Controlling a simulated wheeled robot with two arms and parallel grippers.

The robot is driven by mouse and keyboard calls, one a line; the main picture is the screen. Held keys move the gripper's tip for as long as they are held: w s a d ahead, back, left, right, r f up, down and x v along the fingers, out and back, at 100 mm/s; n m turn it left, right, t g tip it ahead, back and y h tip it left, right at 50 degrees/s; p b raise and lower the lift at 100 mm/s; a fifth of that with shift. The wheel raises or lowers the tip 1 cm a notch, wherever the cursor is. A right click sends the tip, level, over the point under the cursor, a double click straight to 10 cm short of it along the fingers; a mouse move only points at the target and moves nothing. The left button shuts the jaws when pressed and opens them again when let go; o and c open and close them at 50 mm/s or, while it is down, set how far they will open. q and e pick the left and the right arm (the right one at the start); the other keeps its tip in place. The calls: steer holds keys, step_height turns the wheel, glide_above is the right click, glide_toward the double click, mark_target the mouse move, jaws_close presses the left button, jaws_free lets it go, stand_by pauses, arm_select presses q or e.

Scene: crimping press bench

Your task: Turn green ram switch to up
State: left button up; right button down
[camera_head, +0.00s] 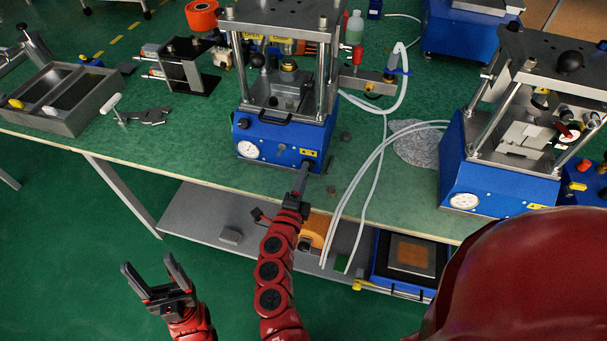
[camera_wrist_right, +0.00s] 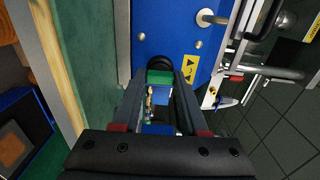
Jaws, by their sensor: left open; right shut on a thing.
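The middle blue press (camera_head: 268,135) stands at the front of the green bench, with a white gauge on its front. My right gripper (camera_head: 303,170) reaches the lower right of that front panel, just below a yellow label. In the right wrist view my right gripper (camera_wrist_right: 159,88) is shut on the green ram switch (camera_wrist_right: 160,77), in front of a dark round base. Which way the switch points cannot be told; in the head view the gripper hides it. My left gripper (camera_head: 157,285) is open and empty, low in front of the bench.
A second blue press (camera_head: 490,190) stands at the right. White hoses (camera_head: 365,165) run over the bench edge between the presses. A metal tray (camera_head: 75,105) and a T-handled tool (camera_head: 118,108) lie at the left. The front left bench top is clear.

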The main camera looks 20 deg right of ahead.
stand_by(0.3)
steer(key=shift+c, duration=2.2)
jaws_free()
steer(key=b+v, duration=0.1)
steer(key=v, duration=1.6)
steer(key=shift+s, duration=0.2)
steer(key=shift+a, duration=0.15)
